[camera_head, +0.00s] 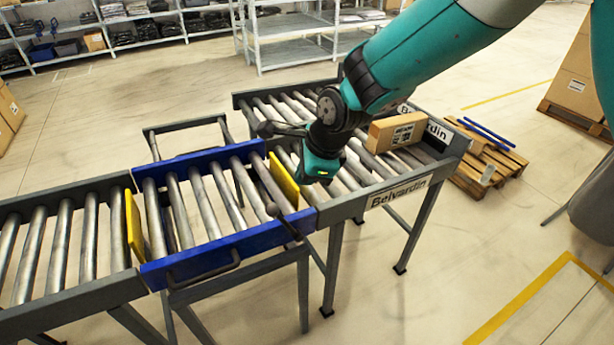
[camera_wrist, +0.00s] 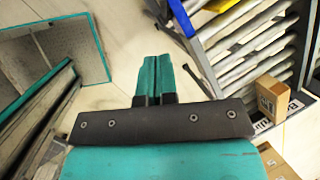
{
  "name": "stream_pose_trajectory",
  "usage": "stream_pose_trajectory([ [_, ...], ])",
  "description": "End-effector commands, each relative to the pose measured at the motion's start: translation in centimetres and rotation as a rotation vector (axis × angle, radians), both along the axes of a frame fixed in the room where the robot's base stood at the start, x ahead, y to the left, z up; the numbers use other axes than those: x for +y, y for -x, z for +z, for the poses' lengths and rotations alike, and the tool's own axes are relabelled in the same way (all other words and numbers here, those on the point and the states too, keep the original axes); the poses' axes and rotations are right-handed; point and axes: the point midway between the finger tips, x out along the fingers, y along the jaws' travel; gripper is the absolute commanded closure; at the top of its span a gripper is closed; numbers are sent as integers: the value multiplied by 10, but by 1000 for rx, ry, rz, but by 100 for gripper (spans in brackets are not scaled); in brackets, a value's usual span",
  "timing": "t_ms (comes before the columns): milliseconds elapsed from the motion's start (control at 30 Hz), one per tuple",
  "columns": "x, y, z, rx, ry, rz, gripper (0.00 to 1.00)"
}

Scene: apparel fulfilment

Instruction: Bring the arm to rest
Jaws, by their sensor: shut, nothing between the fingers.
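My gripper (camera_wrist: 155,62) shows in the wrist view with its two teal fingers together, shut and empty, above bare floor. In the head view my teal arm reaches in from the upper right and its dark wrist hangs over the roller conveyor (camera_head: 342,212). The fingers cannot be made out clearly there. No object is in the grip.
A cardboard box (camera_head: 395,131) sits on the right conveyor section, right of my wrist; it also shows in the wrist view (camera_wrist: 269,96). A blue-railed roller section (camera_head: 215,254) with yellow end plates adjoins. Pallets (camera_head: 490,165) stand at right, shelves behind. Front floor is clear.

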Motion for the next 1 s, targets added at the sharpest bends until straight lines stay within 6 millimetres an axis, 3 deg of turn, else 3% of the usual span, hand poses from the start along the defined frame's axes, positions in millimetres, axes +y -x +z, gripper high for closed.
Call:
stream_pose_trajectory([
  [500,-1,1,3,0,1,3,100],
  [667,-15,12,26,-36,22,136,100],
  [767,-37,33,56,-91,56,353,100],
  [1000,-99,119,121,-280,133,1055,100],
])
